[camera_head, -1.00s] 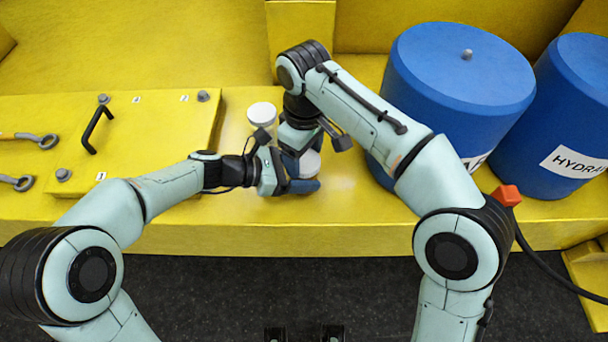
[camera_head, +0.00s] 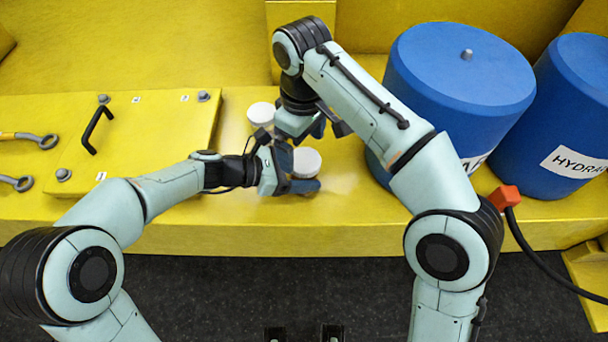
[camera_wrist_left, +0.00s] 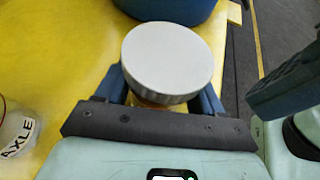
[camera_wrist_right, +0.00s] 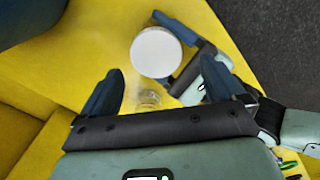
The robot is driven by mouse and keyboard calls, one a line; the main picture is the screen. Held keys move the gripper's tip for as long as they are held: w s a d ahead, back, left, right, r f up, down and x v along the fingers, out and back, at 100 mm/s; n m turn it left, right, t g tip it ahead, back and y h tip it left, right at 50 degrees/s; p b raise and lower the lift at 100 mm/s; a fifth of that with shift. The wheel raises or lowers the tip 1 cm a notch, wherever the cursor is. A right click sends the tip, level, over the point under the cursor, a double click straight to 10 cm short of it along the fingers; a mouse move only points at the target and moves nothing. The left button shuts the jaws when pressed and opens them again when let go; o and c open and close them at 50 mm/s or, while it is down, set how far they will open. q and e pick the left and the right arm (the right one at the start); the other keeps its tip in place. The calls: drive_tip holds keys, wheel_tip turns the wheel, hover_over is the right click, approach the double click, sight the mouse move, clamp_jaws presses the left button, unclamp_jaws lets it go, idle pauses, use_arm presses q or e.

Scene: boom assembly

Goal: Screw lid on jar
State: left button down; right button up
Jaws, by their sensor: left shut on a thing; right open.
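A jar stands between the fingers of my left gripper (camera_head: 300,172), which is shut on it; its body is mostly hidden. A round white lid (camera_head: 306,162) sits on top of this jar. The lid also shows in the left wrist view (camera_wrist_left: 168,60), looking level, with the fingers below its rim. My right gripper (camera_head: 318,130) is open and empty, above and a little behind the lid, apart from it. In the right wrist view the lid (camera_wrist_right: 157,52) lies beyond the open fingers. How tightly the lid sits cannot be told.
A second white-topped container (camera_head: 261,113) stands behind, close to my right gripper. A clear jar labelled AXLE (camera_wrist_left: 18,135) shows in the left wrist view. Large blue drums (camera_head: 460,80) stand to the right. A yellow plate with a black handle (camera_head: 97,130) lies left.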

sight(304, 160)
drive_tip(key=shift+d+r, duration=0.15)
drive_tip(key=shift+r, duration=0.3)
drive_tip(key=shift+w, duration=0.1)
drive_tip(key=shift+c, duration=1.3)
drive_tip(key=shift+w+d+r+n, duration=0.1)
drive_tip(key=shift+r+n, duration=0.5)
drive_tip(key=shift+r, duration=0.15)
drive_tip(key=shift+r+n, duration=0.7)
drive_tip(key=shift+r, duration=0.25)
drive_tip(key=shift+f, duration=4)
